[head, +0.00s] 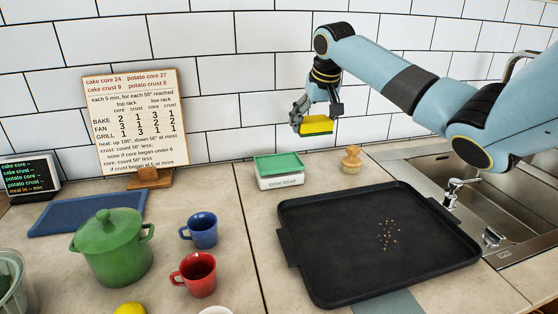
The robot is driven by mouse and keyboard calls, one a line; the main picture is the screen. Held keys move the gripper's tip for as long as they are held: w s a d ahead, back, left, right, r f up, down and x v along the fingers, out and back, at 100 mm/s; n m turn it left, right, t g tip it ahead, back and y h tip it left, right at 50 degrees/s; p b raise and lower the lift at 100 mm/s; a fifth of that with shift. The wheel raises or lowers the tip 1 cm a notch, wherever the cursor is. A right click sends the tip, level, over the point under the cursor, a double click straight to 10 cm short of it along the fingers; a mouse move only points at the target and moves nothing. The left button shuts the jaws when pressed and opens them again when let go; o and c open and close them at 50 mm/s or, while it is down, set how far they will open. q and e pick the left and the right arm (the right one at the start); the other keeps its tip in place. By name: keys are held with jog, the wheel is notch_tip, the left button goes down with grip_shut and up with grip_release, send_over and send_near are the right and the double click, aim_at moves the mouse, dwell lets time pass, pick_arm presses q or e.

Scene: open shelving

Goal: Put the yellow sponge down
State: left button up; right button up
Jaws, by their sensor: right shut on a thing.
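The yellow sponge (317,125) has a yellow body with a green layer along its lower edge. My right gripper (317,112) is shut on it and holds it in the air. The sponge hangs above the counter, in front of the white tiled wall, higher in the picture than the green-lidded box (279,169). My right arm comes in from the right side. My left gripper is not in view.
A black tray (330,275) with crumbs lies on the counter, left of the sink (520,205). A wooden brush (351,159) stands behind it. A green pot (112,250), blue mug (202,230) and red mug (197,274) stand left. A recipe board (135,120) leans by the wall.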

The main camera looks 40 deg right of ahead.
aim_at(277, 160)
jog(key=w+a+f, duration=0.1)
jog(key=w+a, duration=0.1)
jog(key=w+a+f, duration=0.1)
jog(key=w+f, duration=0.1)
jog(key=w+a+f, duration=0.1)
jog(key=a, duration=0.1)
jog(key=shift+w+a+f, duration=0.3)
jog(key=shift+w+a, duration=0.05)
jog(key=shift+w, duration=0.05)
jog(key=shift+w+a+f, duration=0.3)
jog(key=shift+w+f, duration=0.05)
jog(key=shift+f, duration=2)
jog(key=o, duration=1.1)
jog(key=shift+f, duration=0.1)
